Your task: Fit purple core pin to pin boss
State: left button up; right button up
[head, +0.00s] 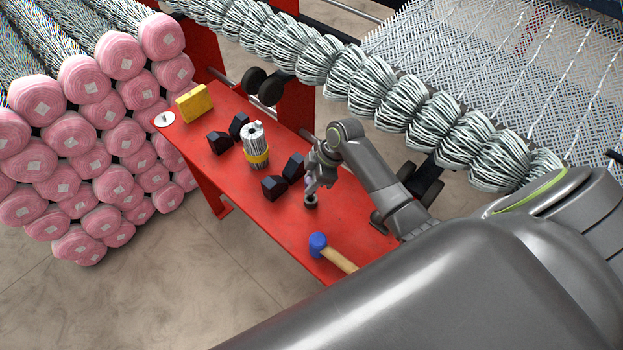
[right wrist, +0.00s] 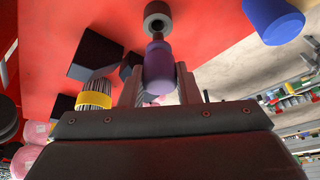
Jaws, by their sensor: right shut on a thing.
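The purple core pin (right wrist: 158,75) is held between the fingers of my right gripper (head: 314,180), which is shut on it. The gripper fingers also show in the right wrist view (right wrist: 160,88). The pin boss (head: 311,202), a short dark cylinder with a round hole, stands on the red table just below the gripper. In the right wrist view the boss (right wrist: 158,12) lies straight beyond the narrower tip of the pin. The tip looks close to the near rim of the boss; I cannot tell whether they touch. My left gripper is not in view.
On the red table (head: 290,222) stand black blocks (head: 273,187), a striped bobbin with a yellow band (head: 258,157), a yellow block (head: 194,103) and a white disc (head: 163,119). A blue-headed mallet (head: 319,244) lies at the near edge. Pink yarn rolls (head: 103,165) are stacked left.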

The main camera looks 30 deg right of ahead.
jog(key=shift+f, duration=0.25)
jog(key=shift+f+b, duration=1.3)
jog(key=shift+f, duration=0.55)
jog(key=shift+f, duration=0.1)
jog(key=o, duration=1)
jog(key=shift+o, duration=0.2)
jog(key=v, duration=1.7)
jog(key=shift+r+b, duration=0.25)
jog(key=shift+b, duration=0.1)
jog(key=shift+r, duration=0.1)
